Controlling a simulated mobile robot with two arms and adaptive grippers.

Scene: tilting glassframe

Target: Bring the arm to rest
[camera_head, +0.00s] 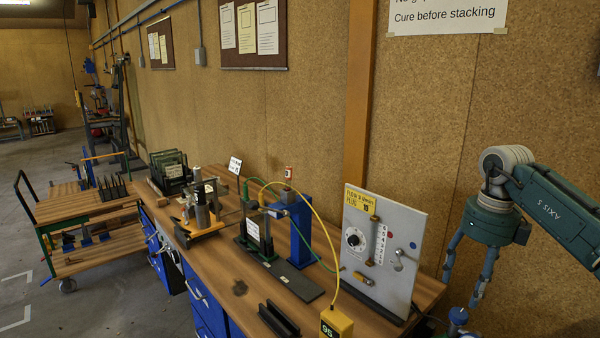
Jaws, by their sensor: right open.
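My right arm (560,207) comes in from the right edge, and its teal gripper (462,290) hangs pointing down at the right. The gripper is open, with two blue fingers spread apart and nothing visible between them. It is in front of the cork wall, just right of the grey upright panel (406,226) on the workbench, and looks clear of that panel. The lower fingertips are near a small blue part at the bottom edge that I cannot identify. My left gripper is not in view.
The wooden workbench (236,300) carries a rack of dark glass frames (168,172), a metal fixture (203,210), a blue stand (300,232), a yellow box (337,323) and a dark channel (279,320). A wooden cart (85,204) stands left; floor in front is open.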

